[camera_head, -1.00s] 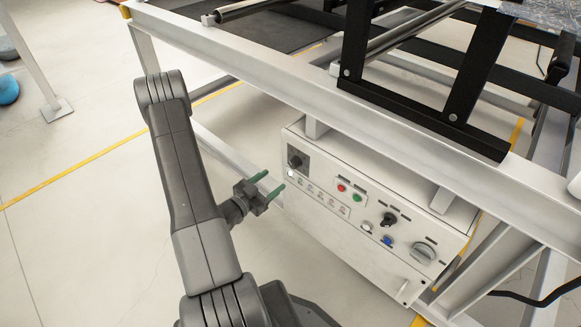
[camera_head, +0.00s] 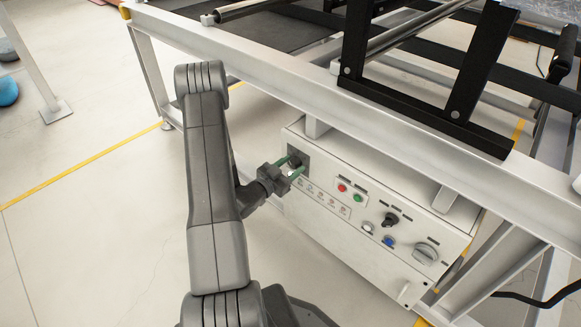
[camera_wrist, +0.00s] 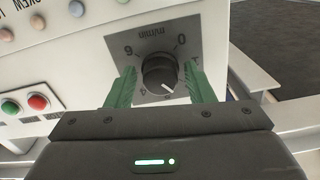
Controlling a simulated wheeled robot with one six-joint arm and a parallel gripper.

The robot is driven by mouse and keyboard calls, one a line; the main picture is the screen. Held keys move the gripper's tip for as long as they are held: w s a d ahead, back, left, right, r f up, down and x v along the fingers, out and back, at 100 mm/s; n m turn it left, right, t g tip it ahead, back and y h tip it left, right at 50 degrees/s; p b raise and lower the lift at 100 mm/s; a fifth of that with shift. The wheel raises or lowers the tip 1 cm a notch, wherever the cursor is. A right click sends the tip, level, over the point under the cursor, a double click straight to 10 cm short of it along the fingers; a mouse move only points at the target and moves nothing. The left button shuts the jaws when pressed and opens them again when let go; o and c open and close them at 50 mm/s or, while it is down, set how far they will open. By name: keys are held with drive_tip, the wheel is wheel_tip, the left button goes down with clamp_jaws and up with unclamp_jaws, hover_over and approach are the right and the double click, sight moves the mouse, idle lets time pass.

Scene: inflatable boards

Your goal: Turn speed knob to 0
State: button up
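The speed knob (camera_wrist: 160,73) is a black round dial on a grey plate (camera_wrist: 150,42) marked with numbers and "m/min". In the wrist view its white pointer line points to the lower right, away from the 0 at the upper right. In the head view the knob (camera_head: 295,161) is at the left end of the white control box (camera_head: 330,215), partly behind my fingers. My gripper (camera_head: 292,168) is open, its green fingers on either side of the knob. In the wrist view my gripper (camera_wrist: 158,88) shows visible gaps between both fingers and the knob.
Red (camera_head: 342,187) and green (camera_head: 358,197) buttons, a black selector (camera_head: 390,219), a blue button (camera_head: 389,241) and a grey rotary switch (camera_head: 425,253) sit along the panel to the right. The steel frame beam (camera_head: 300,90) runs above the box.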

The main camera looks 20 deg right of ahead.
drive_tip(key=c, duration=0.6)
drive_tip(key=shift+n, duration=0.3)
drive_tip(key=n, duration=0.8)
drive_tip(key=shift+s, duration=0.1)
drive_tip(key=n+p, duration=0.1)
drive_tip(key=n, duration=0.4)
drive_tip(key=n+p, duration=0.1)
drive_tip(key=n, duration=0.4)
drive_tip(key=shift+n+p, duration=0.3)
drive_tip(key=shift+n, duration=0.1)
